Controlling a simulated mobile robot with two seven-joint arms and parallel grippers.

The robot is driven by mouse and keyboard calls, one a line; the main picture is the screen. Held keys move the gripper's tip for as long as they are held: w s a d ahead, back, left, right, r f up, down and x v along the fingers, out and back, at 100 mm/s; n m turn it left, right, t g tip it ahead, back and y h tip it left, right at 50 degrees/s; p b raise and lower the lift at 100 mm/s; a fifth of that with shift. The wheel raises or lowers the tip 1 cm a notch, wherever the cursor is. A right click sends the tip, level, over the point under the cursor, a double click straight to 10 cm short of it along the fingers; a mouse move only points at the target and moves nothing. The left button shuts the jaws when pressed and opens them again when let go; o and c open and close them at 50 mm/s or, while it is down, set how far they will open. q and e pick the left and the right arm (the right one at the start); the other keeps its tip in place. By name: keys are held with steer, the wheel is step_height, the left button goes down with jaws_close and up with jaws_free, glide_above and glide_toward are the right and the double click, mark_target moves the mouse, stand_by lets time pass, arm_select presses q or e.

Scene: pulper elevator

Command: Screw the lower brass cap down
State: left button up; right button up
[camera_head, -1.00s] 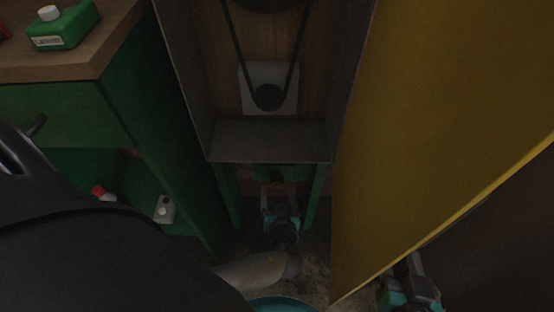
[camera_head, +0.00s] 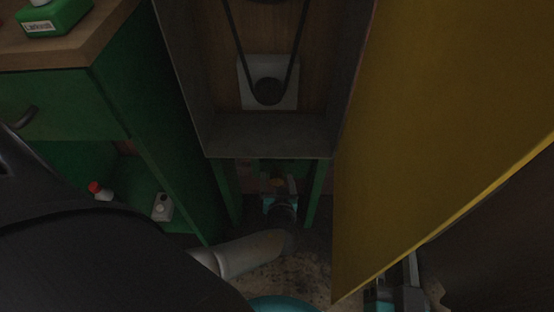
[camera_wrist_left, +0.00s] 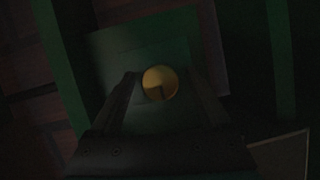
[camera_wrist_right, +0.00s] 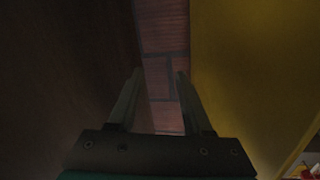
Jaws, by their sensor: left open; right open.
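The brass cap (camera_wrist_left: 160,83) shows in the left wrist view as a round yellow disc on a green block, between my left gripper's fingers. In the head view the cap (camera_head: 278,182) is small and dark under the grey metal housing. My left gripper (camera_head: 280,188) reaches in under the housing and is open, with its fingers on either side of the cap; contact cannot be told. My right gripper (camera_wrist_right: 155,85) is open and empty, facing a brick wall in the right wrist view.
The grey housing (camera_head: 265,136) with a belt and pulley hangs above the left gripper. A large yellow panel (camera_head: 440,130) stands on the right. A teal rim (camera_head: 283,303) shows at the bottom.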

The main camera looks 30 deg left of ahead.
arm_select(q)
steer(key=shift+c, duration=0.4)
jaws_close()
steer(key=shift+m, duration=0.3)
steer(key=shift+d+m+g+y, duration=0.1)
steer(key=shift+m+g+y, duration=0.3)
steer(key=shift+m+y, duration=1.1)
steer(key=shift+m, duration=0.6)
steer(key=shift+f, duration=0.1)
steer(key=shift+o, duration=0.4)
jaws_free()
